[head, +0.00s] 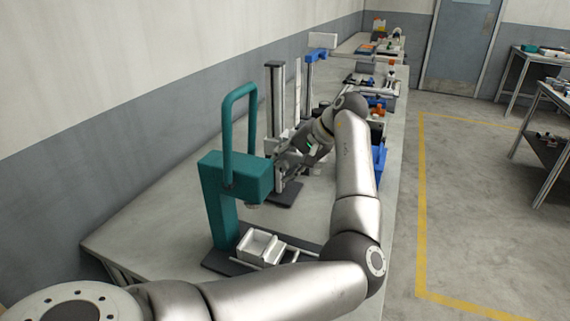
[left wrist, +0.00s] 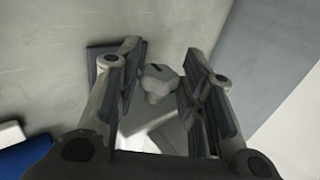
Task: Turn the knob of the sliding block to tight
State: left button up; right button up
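A small light-grey knob (left wrist: 160,78) with a dark slot shows in the left wrist view, between the two fingers of my left gripper (left wrist: 160,58). The fingers stand apart with a visible gap on each side of the knob. In the head view my left gripper (head: 284,158) is beside the lower part of a stand with a tall grey post (head: 275,90). My right gripper is in neither view.
A teal press (head: 228,190) with a tall loop handle stands in front of the stand. A white tray (head: 260,246) sits at its foot. A blue-topped stand (head: 311,75) and blue bins (head: 379,162) are farther along the bench. Bare bench (head: 165,215) lies left of the press.

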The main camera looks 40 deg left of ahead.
pick_arm(q)
jog(key=c, duration=0.5)
jog(key=shift+d+y+p, duration=0.1)
jog(key=shift+y+p, duration=0.7)
jog(key=shift+p, duration=0.3)
jog(key=shift+f+g+y+p, duration=0.15)
jog(key=shift+g+y+p, duration=0.3)
jog(key=shift+y, duration=0.25)
jog(key=shift+w+d+f+g+y, duration=0.1)
jog(key=shift+f+g+y, duration=0.2)
jog(key=shift+y, duration=0.7)
jog(key=shift+y+b, duration=0.55)
jog(key=shift+y, duration=0.25)
jog(key=shift+g, duration=0.25)
jog(key=o, duration=0.9)
jog(key=shift+o, duration=0.6)
